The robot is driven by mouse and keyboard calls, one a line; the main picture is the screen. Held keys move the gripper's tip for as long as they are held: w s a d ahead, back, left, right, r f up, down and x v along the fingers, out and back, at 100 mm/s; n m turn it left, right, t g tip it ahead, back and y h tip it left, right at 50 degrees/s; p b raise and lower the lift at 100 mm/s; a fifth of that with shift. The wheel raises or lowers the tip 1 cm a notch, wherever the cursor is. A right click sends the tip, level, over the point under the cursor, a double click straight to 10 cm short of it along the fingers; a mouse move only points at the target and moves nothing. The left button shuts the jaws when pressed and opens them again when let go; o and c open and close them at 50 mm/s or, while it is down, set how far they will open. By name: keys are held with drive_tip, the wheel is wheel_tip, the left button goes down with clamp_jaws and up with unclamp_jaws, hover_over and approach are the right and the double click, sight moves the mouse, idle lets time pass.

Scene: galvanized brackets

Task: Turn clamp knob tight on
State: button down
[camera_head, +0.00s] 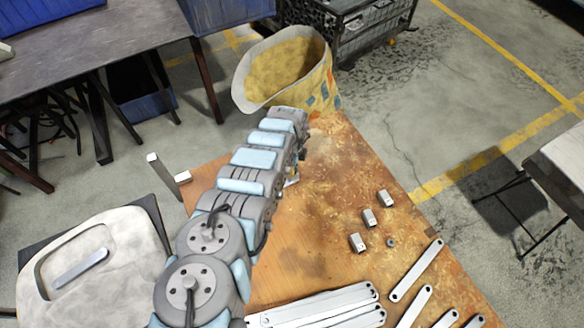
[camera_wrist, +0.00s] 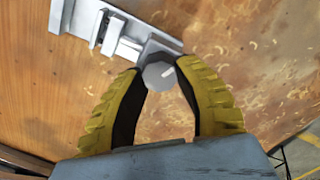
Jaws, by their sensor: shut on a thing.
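The clamp knob (camera_wrist: 157,76) is a grey, faceted round knob with a pale mark, at the upper middle of the wrist view. My gripper (camera_wrist: 161,72) has yellow ribbed fingers with dark inner pads, and its fingertips are shut on the knob from both sides. The metal clamp (camera_wrist: 84,17) extends from the knob to the upper left, over the wooden tabletop. In the head view my arm hides the gripper and the knob; only a small pale metal piece shows beside the arm.
The stained wooden table (camera_head: 330,215) holds several small metal blocks (camera_head: 369,217), a small nut (camera_head: 390,243) and several flat metal bars (camera_head: 417,270). A beige sack (camera_head: 322,92) stands beyond the table's far end. An upright metal bracket (camera_head: 166,178) stands at the table's left edge.

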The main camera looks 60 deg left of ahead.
drive_tip(key=n+p, duration=0.1)
drive_tip(key=n, duration=0.1)
drive_tip(key=shift+w+n, duration=0.1)
drive_tip(key=shift+n, duration=0.3)
drive_tip(key=shift+f+n, duration=0.1)
drive_tip(key=shift+n, duration=1.1)
drive_tip(key=n, duration=0.8)
drive_tip(key=shift+d+n, duration=0.1)
drive_tip(key=shift+n, duration=0.3)
drive_tip(key=n+b, duration=0.1)
drive_tip(key=n, duration=0.3)
drive_tip(key=c, duration=0.9)
unclamp_jaws()
drive_tip(key=shift+o, duration=0.2)
